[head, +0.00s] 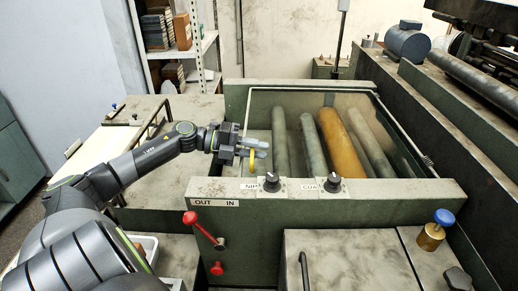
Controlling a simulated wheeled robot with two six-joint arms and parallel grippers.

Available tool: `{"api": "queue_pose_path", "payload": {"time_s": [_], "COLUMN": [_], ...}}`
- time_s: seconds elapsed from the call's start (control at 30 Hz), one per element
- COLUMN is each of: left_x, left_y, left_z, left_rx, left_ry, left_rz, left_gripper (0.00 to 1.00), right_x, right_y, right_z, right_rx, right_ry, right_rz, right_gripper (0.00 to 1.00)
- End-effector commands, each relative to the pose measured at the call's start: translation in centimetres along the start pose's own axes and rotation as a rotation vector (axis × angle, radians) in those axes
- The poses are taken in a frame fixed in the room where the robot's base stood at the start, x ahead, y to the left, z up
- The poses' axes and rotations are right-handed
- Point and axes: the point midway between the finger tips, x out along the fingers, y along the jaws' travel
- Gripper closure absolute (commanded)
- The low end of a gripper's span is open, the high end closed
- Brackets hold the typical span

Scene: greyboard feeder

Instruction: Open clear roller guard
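The clear roller guard (300,101) is a see-through panel with a thin pale edge. It appears to lie down over the roller bay, with the rollers visible through it. A small yellow handle (241,149) shows at its left side. My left gripper (264,148) reaches in from the left and is at this handle, partly covering it. Whether the fingers touch or grip the handle cannot be told, and their gap is too small to judge. My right gripper is not in view.
Several grey-green rollers (281,143) and one orange-brown roller (341,143) lie in the bay. The front wall carries two black knobs (271,183) and a red lever (203,230). Shelves (185,50) stand behind.

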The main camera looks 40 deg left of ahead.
Motion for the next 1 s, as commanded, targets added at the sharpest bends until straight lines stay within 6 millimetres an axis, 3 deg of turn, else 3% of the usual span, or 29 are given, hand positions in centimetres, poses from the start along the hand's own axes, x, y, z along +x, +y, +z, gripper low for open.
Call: {"api": "queue_pose_path", "payload": {"time_s": [0.4, 0.57, 1.0], "left_x": [0.69, 0.67, 0.52], "left_y": [-0.02, -0.02, -0.63], "left_z": [-0.01, -0.01, -0.01], "left_rx": [-0.001, -0.001, 0.001], "left_ry": [0.0, 0.0, 0.001], "left_rz": [0.0, 0.0, 0.009], "left_gripper": [0.81, 0.99, 1.0], "right_x": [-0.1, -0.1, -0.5], "right_y": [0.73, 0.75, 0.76], "right_z": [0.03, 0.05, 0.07], "right_rx": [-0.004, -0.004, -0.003], "right_ry": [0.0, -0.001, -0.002], "right_rz": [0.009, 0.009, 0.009], "right_gripper": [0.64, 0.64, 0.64]}}
